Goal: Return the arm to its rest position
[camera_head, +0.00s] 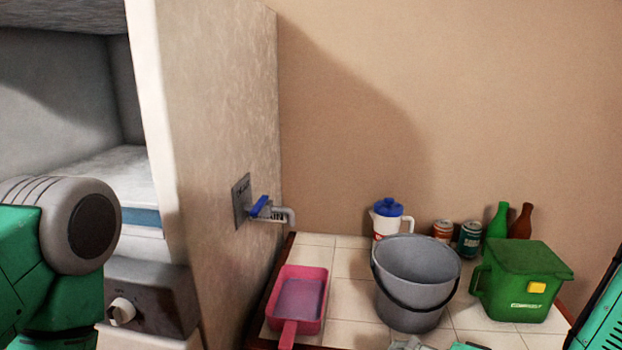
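My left arm (60,235) comes in at the left edge, with a large grey joint and teal links. Its gripper is outside the picture. My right arm (603,315) shows as a teal strip at the lower right edge. A small grey piece (410,343) and a bit of teal show at the bottom edge, below the bucket. They look like the end of my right arm, but the fingers are cut off by the frame.
A tiled counter (345,262) holds a pink dustpan (298,300), grey bucket (415,285), green bin (520,285), white jug with blue lid (389,218), two cans and two bottles. A blue-handled tap (262,208) juts from the side panel. A knobbed appliance (150,305) stands left.

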